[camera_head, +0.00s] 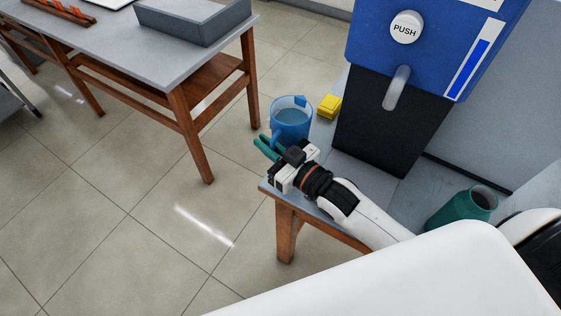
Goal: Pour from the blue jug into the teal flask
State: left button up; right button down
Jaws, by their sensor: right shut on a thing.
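The blue jug (293,121) is upright near the left edge of the grey side table, its open top facing up and its handle toward the lower left. I cannot tell whether its base touches the table. My right gripper (267,147), with green fingers, is shut on the jug at its handle side; the wrist hides the jug's lower part. My left gripper is not in view.
A blue and black dispenser (408,75) marked PUSH stands behind, between jug and flask. A yellow block (329,105) lies beside the jug. The side table (388,190) is bare in front of the dispenser. Another table (165,60) with a grey tray (192,28) is at upper left.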

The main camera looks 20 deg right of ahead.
notch_tip(320, 180, down, 9)
jog(key=shift+s+d+f, duration=0.1)
jog(key=shift+s, duration=0.05)
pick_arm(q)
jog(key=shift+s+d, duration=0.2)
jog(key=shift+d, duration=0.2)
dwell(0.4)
pick_arm(e)
jog(key=shift+f, duration=0.2)
jog(key=c, duration=1.5)
grip_release()
